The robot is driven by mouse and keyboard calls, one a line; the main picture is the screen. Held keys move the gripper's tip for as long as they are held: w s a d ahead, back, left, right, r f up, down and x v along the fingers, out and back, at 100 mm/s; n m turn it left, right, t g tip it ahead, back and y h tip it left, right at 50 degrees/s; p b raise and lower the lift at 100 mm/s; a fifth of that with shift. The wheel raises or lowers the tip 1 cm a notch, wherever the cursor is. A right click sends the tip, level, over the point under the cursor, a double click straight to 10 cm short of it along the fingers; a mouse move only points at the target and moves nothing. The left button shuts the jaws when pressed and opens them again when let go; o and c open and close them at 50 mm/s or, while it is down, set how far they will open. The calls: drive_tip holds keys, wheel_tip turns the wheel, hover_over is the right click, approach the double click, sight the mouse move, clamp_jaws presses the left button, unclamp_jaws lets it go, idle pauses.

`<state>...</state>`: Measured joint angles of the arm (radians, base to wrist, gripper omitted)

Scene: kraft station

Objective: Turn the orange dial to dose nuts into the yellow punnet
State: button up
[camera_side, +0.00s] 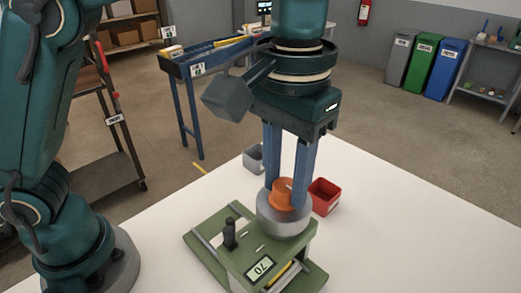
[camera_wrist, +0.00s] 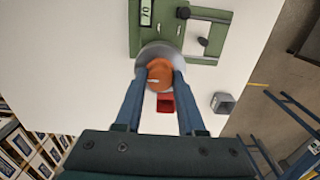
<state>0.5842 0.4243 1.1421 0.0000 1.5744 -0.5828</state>
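The orange dial (camera_side: 281,194) sits on top of a round grey hopper (camera_side: 272,222) on a green dosing machine (camera_side: 245,250). My gripper (camera_side: 287,190) points straight down at it, with one blue finger on each side of the dial. In the wrist view the fingertips (camera_wrist: 160,74) appear to press against both sides of the dial (camera_wrist: 159,78). A pale mark shows on the dial top. A small yellow part (camera_side: 279,275) shows under the machine's front edge, perhaps the punnet; most of it is hidden. No nuts are visible.
The machine's display (camera_side: 261,268) reads 70. A black upright knob (camera_side: 230,234) stands left of the hopper. A red bin (camera_side: 323,196) and a grey bin (camera_side: 254,158) stand behind it on the white table (camera_side: 400,240). The table's right side is clear.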

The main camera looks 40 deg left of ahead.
clamp_jaws()
drive_tip(key=shift+m, duration=0.3)
drive_tip(key=m, duration=0.3)
drive_tip(key=shift+m, duration=0.3)
drive_tip(key=m, duration=0.9)
drive_tip(key=shift+m, duration=2.2)
